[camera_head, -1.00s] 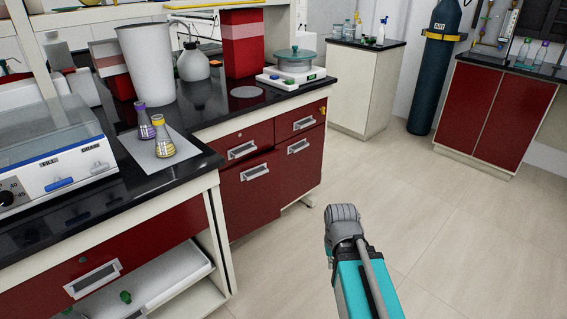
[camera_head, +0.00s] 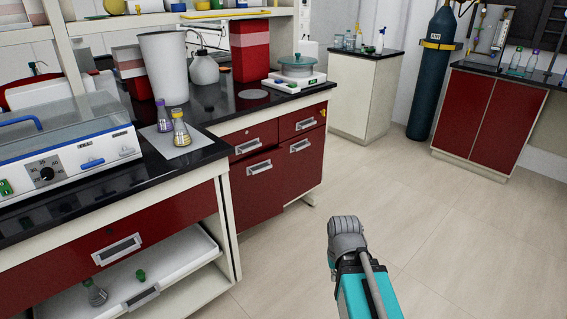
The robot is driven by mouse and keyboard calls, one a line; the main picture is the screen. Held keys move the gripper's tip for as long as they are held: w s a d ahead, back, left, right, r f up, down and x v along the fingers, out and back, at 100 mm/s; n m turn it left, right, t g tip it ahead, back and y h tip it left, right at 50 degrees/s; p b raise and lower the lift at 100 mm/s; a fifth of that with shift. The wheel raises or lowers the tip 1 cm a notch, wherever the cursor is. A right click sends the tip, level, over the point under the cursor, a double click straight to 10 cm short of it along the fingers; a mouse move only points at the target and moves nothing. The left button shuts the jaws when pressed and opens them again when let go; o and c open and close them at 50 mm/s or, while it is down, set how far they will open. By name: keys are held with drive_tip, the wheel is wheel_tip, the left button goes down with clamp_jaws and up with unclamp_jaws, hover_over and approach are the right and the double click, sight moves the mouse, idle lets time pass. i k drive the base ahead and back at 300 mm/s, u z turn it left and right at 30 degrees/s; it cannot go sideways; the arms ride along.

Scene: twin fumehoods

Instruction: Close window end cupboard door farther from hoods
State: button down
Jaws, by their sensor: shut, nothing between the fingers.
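Two red cupboard doors with silver handles are under the window end of the dark-topped bench: the left door (camera_head: 258,192) and the right door (camera_head: 301,168). A thin dark gap runs along the top of the left door, and its lower edge seems to stand slightly proud of its neighbour. I cannot tell for sure how far it is open. The right door looks flush. Which one is farther from the hoods cannot be told, as no hood is clearly seen. A teal and grey part of my arm is at bottom centre, over the floor. My gripper's fingers are not seen.
Open floor (camera_head: 400,205) lies right of the bench. A pale cabinet (camera_head: 352,100), a gas cylinder (camera_head: 433,85) and a red cupboard (camera_head: 490,115) stand at the back. Flasks (camera_head: 180,130) stand near the bench edge. A lower shelf tray (camera_head: 180,250) is at left.

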sight(256, 182)
drive_tip(key=k, duration=0.25)
drive_tip(key=u, duration=0.25)
drive_tip(key=i, duration=1.25)
drive_tip(key=z, duration=0.1)
